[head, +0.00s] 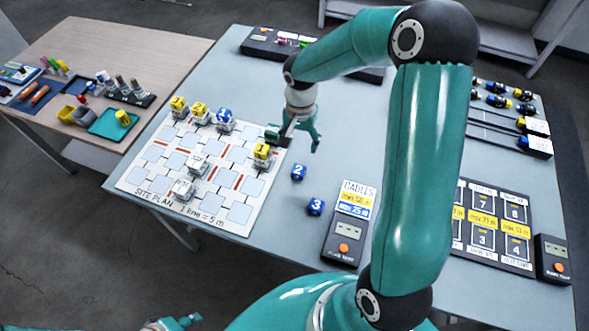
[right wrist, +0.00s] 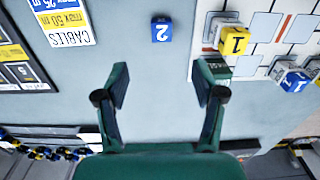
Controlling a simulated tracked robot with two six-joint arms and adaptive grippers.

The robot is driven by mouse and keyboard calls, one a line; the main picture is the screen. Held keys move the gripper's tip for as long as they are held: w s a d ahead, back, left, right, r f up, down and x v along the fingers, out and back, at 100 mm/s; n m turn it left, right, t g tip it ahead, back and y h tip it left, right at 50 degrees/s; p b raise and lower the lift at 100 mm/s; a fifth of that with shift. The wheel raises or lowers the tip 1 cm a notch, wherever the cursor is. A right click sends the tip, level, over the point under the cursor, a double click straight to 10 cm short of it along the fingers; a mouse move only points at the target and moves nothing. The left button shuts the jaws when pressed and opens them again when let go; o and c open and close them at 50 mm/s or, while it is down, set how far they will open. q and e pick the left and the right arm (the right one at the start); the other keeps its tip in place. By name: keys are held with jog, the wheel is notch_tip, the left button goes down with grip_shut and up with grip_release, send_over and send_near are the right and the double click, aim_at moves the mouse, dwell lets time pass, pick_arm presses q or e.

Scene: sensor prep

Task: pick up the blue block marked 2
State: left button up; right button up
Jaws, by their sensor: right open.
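The blue block marked 2 (head: 299,172) lies on the grey table just right of the site plan board. It also shows in the right wrist view (right wrist: 161,29), ahead of the open fingers and apart from them. My right gripper (head: 296,138) is open and empty above the table, behind the block in the head view; its two fingers show in the right wrist view (right wrist: 160,90). A second blue block, marked 3 (head: 316,206), lies a little nearer. Part of my left gripper (head: 182,322) shows at the bottom edge; its jaws are not clear.
The site plan board (head: 240,214) holds several yellow, white and blue marked pieces. A yellow block marked 1 (head: 262,151) stands near the right gripper. Bare table surrounds the blue blocks.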

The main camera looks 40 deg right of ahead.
jog(key=b, duration=0.5)
send_over(299, 170)
jog(key=f, duration=0.9)
jog(key=shift+a+f, duration=0.3)
jog(key=shift+f, duration=0.05)
jog(key=shift+w+d+f+b, duration=0.1)
jog(key=shift+f+b, duration=0.1)
jog(key=shift+f, duration=0.7)
jog(key=shift+s+d+f+b, duration=0.15)
jog(key=shift+f+b, duration=0.1)
jog(key=shift+f, duration=0.65)
jog(key=shift+w+d+f+b, duration=0.1)
jog(key=shift+w+f+b, duration=0.1)
jog(key=shift+f, duration=0.7)
jog(key=shift+c, duration=0.5)
jog(key=c, duration=1)
jog(key=shift+r, duration=0.1)
